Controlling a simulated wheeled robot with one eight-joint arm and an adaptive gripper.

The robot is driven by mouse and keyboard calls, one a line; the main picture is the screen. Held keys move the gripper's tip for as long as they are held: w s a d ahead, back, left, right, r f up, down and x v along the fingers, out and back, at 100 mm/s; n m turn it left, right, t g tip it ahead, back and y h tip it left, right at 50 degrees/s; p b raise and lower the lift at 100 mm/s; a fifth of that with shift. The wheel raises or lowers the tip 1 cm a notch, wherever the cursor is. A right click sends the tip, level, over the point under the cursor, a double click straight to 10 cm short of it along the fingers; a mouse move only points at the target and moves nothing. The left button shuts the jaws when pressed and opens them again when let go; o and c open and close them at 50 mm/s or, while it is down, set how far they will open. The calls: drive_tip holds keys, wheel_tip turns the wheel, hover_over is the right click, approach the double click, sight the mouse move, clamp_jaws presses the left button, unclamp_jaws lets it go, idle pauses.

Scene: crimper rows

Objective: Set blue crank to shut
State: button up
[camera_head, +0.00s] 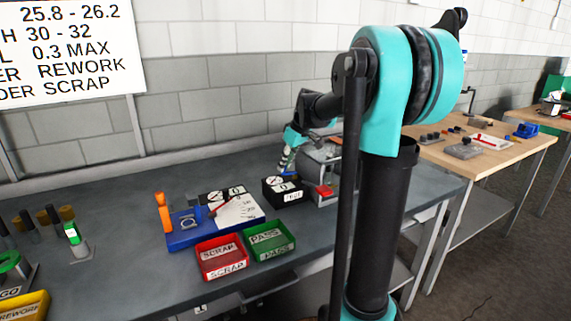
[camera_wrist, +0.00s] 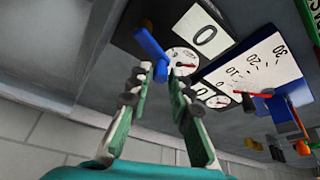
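The blue crank (camera_wrist: 150,44) is on a black box (camera_wrist: 128,32) with a white dial and a card showing 0. It also shows small in the camera_head view (camera_head: 289,174), at the top of the black box (camera_head: 270,194). My gripper (camera_wrist: 160,73) has its two fingertips on either side of the crank's blue knob end. The fingers look apart, with a slim gap beside the knob; firm contact is not clear. In the camera_head view my gripper (camera_head: 284,163) reaches down just behind the box. The crank's pivot is hard to make out.
A blue fixture (camera_head: 190,240) with dials and a white chart stands left of the box. A red SCRAP bin (camera_head: 222,272) and a green PASS bin (camera_head: 270,256) sit in front. A grey machine (camera_head: 322,158) stands close on the right.

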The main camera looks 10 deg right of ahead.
clamp_jaws()
drive_tip(key=shift+w+m, duration=0.1)
drive_tip(key=shift+m, duration=0.2)
drive_tip(key=m, duration=0.1)
drive_tip(key=w+m+h, duration=0.1)
drive_tip(key=shift+m+t, duration=0.3)
drive_tip(key=shift+m, duration=0.1)
drive_tip(key=m, duration=0.1)
drive_tip(key=w+m+h, duration=0.1)
drive_tip(key=m, duration=0.1)
drive_tip(key=shift+d+m+t+h, duration=0.2)
drive_tip(key=shift+m+t+h, duration=0.1)
drive_tip(key=m, duration=0.1)
drive_tip(key=m+h, duration=0.1)
drive_tip(key=w+m, duration=0.1)
drive_tip(key=shift+d+m, duration=0.3)
drive_tip(key=shift+d, duration=0.05)
drive_tip(key=shift+w+d+m+h, duration=0.1)
drive_tip(key=shift+d+m+h, duration=0.25)
drive_tip(key=shift+m, duration=0.5)
drive_tip(key=shift+w+d+m+h, duration=0.15)
drive_tip(key=shift+m+h, duration=0.3)
drive_tip(key=shift+m, duration=0.4)
